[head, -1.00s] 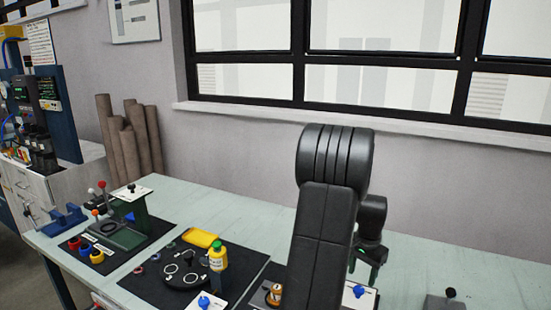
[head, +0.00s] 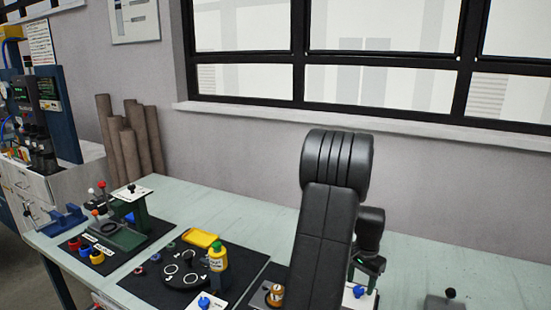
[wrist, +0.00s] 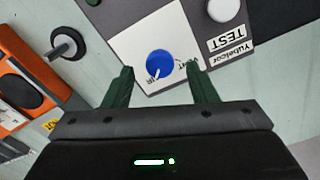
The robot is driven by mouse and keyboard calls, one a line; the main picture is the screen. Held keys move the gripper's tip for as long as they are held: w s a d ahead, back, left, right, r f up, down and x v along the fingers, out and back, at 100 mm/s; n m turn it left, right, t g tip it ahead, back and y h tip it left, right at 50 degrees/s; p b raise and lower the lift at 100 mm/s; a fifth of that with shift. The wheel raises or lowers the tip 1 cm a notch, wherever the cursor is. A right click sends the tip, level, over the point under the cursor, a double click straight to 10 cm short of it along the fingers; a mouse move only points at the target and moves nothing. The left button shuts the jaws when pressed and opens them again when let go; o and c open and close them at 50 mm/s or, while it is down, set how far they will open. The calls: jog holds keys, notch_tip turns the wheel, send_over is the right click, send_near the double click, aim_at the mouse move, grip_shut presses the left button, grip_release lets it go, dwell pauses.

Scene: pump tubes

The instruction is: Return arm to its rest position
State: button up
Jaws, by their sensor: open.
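The blue knob (head: 359,291) shows just below the gripper. Part of the bench behind the arm is hidden.
A small black-knobbed box (head: 446,302) stands at right. The bench's back right is clear.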

notch_tip(320, 180, down, 2)
jog(key=shift+f, duration=0.1)
jog(key=n+p, duration=0.1)
jog(key=n, duration=0.3)
jog(key=shift+n+p, duration=0.3)
jog(key=shift+p, duration=0.05)
jog(key=n+p, duration=0.1)
jog(key=n, duration=0.1)
jog(key=n+p, duration=0.1)
jog(key=n, duration=0.1)
jog(key=shift+r+n, duration=0.2)
jog(key=shift+n, duration=0.2)
jog(key=n+p, duration=0.4)
jog(key=n, duration=0.1)
jog(key=shift+f+n+p, duration=0.1)
jog(key=shift+n+p, duration=1.1)
jog(key=shift+n, duration=0.6)
